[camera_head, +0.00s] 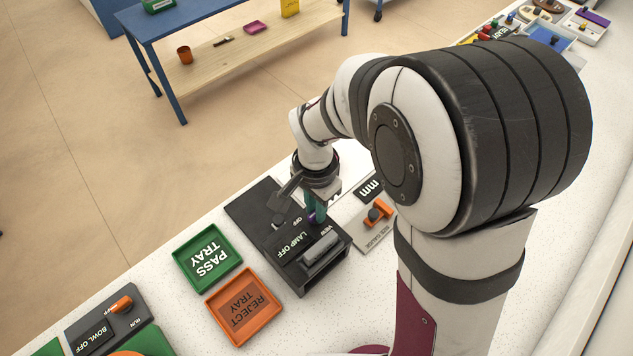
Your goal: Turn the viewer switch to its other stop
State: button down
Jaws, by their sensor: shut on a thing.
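The viewer (262,208) is a dark box on the white counter, with the words VIEW, LAMP OFF and OFF on its top and a grey bar (322,251) at its near end. My gripper (316,214) points down over the viewer's right side, beside the OFF lettering. Its teal fingers are shut on the viewer switch, of which only a small purple part (312,218) shows. The fingers hide most of the switch, so I cannot tell which stop it points to.
A green pass tray (181,256) and an orange reject tray (209,302) lie left of the viewer. A gauge with an orange part (379,211) stands close to its right. A dark panel marked BOWL OFF (75,330) sits at lower left. A blue table (188,20) stands beyond the counter.

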jog(key=shift+m, duration=0.4)
jog(key=c, duration=0.8)
grip_release()
jog(key=shift+r, duration=0.1)
notch_tip(320, 180, up, 16)
jog(key=shift+f, duration=0.2)
